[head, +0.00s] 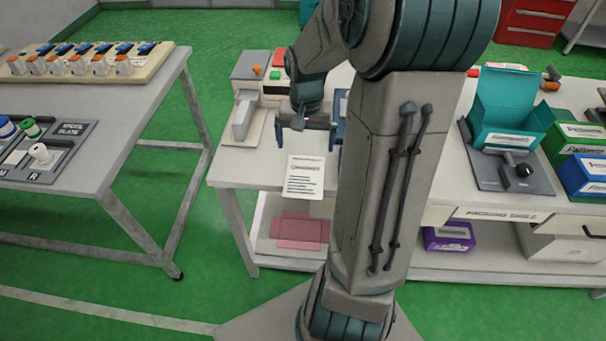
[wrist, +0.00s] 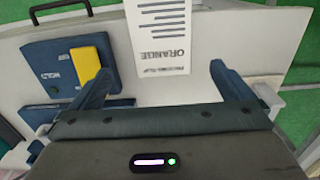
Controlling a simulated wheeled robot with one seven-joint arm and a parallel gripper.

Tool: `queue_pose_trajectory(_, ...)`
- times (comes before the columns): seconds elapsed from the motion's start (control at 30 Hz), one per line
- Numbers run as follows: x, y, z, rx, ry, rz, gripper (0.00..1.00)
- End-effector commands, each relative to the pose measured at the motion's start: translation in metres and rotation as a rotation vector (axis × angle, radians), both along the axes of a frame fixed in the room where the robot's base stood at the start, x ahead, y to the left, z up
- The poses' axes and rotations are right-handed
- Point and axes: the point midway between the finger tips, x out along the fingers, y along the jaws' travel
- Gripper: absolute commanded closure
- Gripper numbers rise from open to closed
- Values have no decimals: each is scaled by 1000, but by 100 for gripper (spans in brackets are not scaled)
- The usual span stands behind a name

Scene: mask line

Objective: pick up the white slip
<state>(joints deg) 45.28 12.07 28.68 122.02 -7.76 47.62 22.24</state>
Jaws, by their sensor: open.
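The white slip (head: 303,177) lies on the light table, with its lower end at or past the front edge. In the wrist view the slip (wrist: 162,40) shows upside-down print reading "ORANGE" and is cut off by the top of the picture. My gripper (head: 305,123) is above the table, just behind the slip in the head view. In the wrist view my gripper (wrist: 160,72) is open, its two fingers wide apart, with the slip's near end between and beyond them. Nothing is held.
A blue block with a yellow piece (wrist: 90,65) lies left of the slip in the wrist view. A grey-white device (head: 243,115) stands on the table's left. A teal box (head: 510,105) is open at the right. Pink sheets (head: 300,228) lie on the lower shelf.

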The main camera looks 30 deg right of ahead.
Motion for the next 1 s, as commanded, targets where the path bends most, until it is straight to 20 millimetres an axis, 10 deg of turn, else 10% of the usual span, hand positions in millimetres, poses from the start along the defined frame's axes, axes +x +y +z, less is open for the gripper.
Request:
queue_pose_trajectory(0.2, -1, 0, -43, 3, 4, 1, 0)
queue_pose_trajectory(1.0, 1, 2, -109, -1, 1, 1, 0)
